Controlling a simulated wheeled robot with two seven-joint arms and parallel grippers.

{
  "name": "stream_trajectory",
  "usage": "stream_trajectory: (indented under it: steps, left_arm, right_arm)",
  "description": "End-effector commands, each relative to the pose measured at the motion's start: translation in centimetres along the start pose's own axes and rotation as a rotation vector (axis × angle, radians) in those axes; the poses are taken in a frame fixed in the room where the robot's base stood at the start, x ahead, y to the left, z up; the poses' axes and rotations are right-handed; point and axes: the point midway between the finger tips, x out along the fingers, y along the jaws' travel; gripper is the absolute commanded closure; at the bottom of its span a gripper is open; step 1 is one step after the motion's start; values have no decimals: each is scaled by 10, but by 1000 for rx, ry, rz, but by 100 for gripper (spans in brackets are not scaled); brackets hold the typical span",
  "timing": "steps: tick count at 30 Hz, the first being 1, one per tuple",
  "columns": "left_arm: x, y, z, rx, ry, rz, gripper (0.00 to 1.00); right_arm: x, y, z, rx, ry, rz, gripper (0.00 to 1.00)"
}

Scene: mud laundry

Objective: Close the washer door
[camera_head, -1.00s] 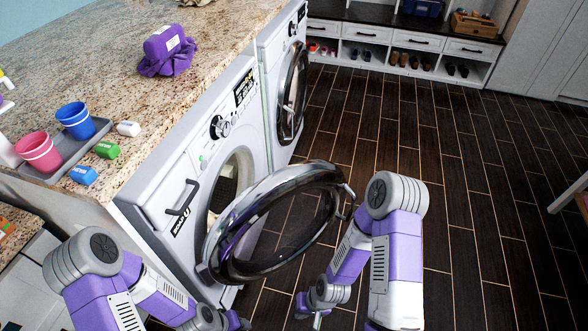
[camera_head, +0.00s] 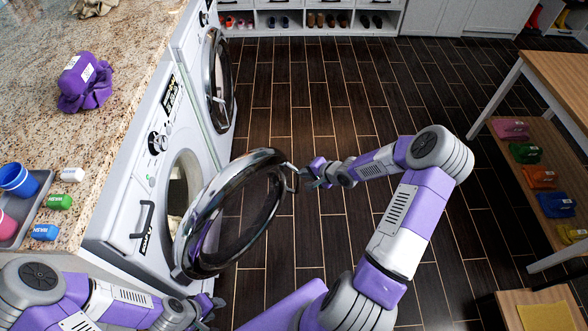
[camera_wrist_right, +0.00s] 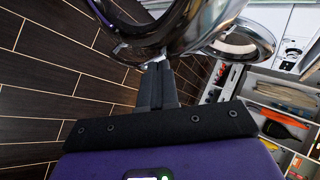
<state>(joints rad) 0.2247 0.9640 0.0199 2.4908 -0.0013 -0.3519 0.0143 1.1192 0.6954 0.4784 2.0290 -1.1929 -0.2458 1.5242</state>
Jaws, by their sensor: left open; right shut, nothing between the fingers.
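The front washer (camera_head: 128,218) is white, and its round opening faces right. Its door (camera_head: 187,235) has a thick chrome rim and dark glass and stands wide open over the floor. A small metal handle (camera_head: 291,178) sticks out from the rim's far right side. My right gripper (camera_head: 308,178) is beside this handle. In the right wrist view its two fingers (camera_wrist_right: 157,82) are together and empty, with their tips at the chrome door rim (camera_wrist_right: 160,38); I cannot tell if they touch. My left gripper (camera_head: 214,306) is open, low beside the washer front, below the door.
A second machine (camera_head: 196,75) with a closed round door stands beyond the washer. The granite counter (camera_head: 120,60) holds a purple cloth bundle (camera_head: 85,85), a tray with cups and small bottles. A wooden table (camera_head: 550,75) stands at right. The dark floor between is clear.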

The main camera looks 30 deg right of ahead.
Motion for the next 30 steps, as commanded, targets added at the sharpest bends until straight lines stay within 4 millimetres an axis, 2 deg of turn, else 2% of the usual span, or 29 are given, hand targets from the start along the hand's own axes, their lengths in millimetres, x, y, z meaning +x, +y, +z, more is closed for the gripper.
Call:
stream_trajectory:
  steps: [6,14,16,21,30]
  left_arm:
    - [28,-10,-1,0,0,0,57]
    - [51,-19,-2,0,0,0,57]
    - [52,-20,-2,0,0,0,57]
    - [55,-21,-2,0,0,0,57]
    - [56,-21,-2,0,0,0,57]
  right_arm:
    - [46,4,3,-3,-5,-1,100]
    - [99,3,2,-3,-4,-1,100]
    - [106,-9,2,-4,-3,-2,100]
    - [117,-22,2,-2,-3,-1,100]
    - [121,-27,2,0,-2,1,100]
